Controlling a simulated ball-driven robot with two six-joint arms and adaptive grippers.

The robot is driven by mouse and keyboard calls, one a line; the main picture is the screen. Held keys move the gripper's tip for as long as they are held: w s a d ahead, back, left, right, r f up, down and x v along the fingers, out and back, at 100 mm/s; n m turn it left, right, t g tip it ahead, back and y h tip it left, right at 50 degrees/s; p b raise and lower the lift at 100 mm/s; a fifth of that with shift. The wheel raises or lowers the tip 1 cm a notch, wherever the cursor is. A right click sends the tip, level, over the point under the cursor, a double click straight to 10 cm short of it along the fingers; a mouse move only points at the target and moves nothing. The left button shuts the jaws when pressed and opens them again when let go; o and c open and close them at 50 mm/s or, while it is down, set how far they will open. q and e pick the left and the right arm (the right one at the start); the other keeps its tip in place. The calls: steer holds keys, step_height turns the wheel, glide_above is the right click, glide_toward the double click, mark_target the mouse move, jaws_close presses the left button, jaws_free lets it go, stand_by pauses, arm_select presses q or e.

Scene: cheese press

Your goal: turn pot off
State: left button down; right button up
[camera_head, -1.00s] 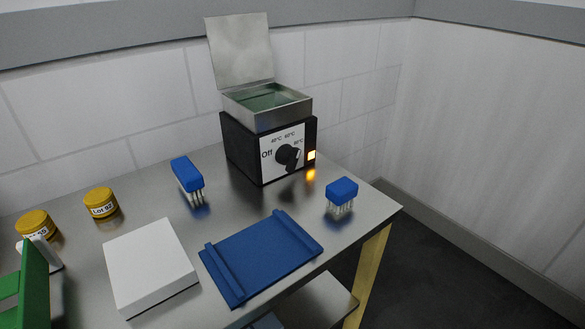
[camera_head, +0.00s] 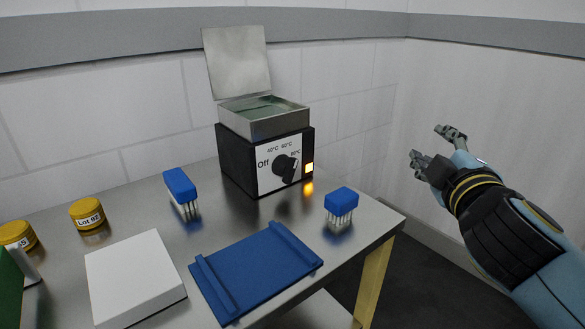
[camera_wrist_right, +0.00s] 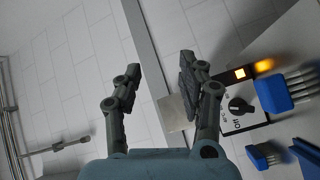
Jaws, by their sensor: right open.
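The pot (camera_head: 262,150) is a black box with a steel basin of liquid on top and its lid (camera_head: 236,62) standing open. Its white front panel carries a black dial (camera_head: 285,168), turned toward the 80°C side and away from the Off mark. An orange light (camera_head: 309,168) glows beside the dial. The dial also shows in the right wrist view (camera_wrist_right: 240,106). My right gripper (camera_head: 432,145) is open and empty, in the air to the right of the pot and well apart from it. Its two fingers show in the right wrist view (camera_wrist_right: 158,82). My left gripper is not in view.
The pot stands at the back of a steel table (camera_head: 225,235). A blue-topped pin block (camera_head: 341,205) stands near the right edge, another (camera_head: 181,189) left of the pot. A blue tray (camera_head: 255,270), a white block (camera_head: 133,280) and yellow-lidded jars (camera_head: 87,214) lie in front and left.

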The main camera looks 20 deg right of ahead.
mark_target(295, 167)
steer(key=w+a+r+n+t+y, duration=0.35)
steer(key=w+a+n+y, duration=0.75)
steer(key=n, duration=0.7)
step_height(295, 167, down, 11)
steer(key=a+n+g+y, duration=0.2)
steer(key=n+g+y, duration=0.1)
steer(key=n+g, duration=0.6)
steer(key=shift+n+t, duration=0.5)
steer(key=shift+t, duration=0.05)
steer(key=b+x, duration=0.1)
steer(key=x, duration=0.2)
steer(key=b+x, duration=0.1)
steer(key=x, duration=0.3)
steer(key=b+x, duration=0.1)
steer(key=x, duration=0.2)
steer(key=shift+w+d, duration=0.15)
steer(key=shift+w, duration=0.45)
steer(key=shift+c, duration=0.2)
jaws_close()
